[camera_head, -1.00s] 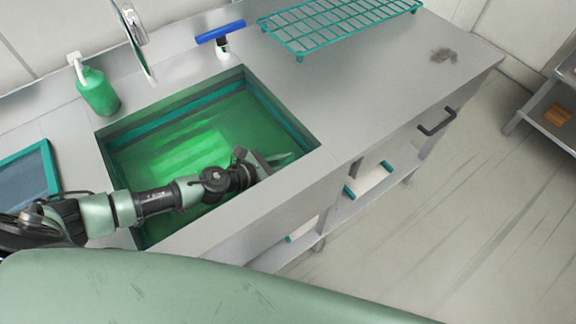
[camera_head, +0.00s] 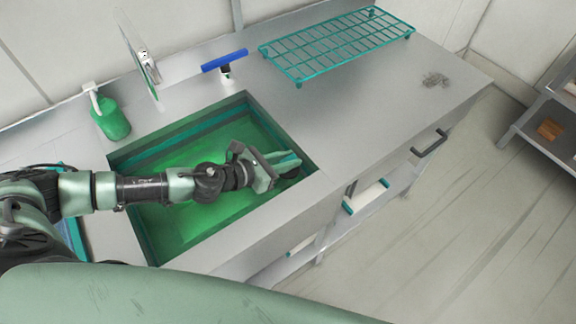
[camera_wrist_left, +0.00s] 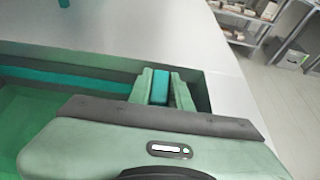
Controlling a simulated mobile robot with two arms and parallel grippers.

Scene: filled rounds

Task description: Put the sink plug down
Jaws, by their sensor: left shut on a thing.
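My left gripper (camera_head: 290,163) reaches over the right end of the sink (camera_head: 160,228), beside its right rim. In the left wrist view a teal piece of the plug (camera_wrist_left: 160,86) sits between the two pale green fingers. The rest of the plug is hidden by the fingers. The sink holds green-tinted water or has a green bottom; I cannot tell which. My right gripper is not in view.
A green soap bottle (camera_head: 111,118) and a tap (camera_head: 148,68) stand behind the sink. A blue-handled squeegee (camera_head: 225,62) stands at the sink's back right. A teal wire rack (camera_head: 335,45) is at the back. The steel counter (camera_head: 350,115) right of the sink is mostly clear, with a dark smudge (camera_head: 436,80).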

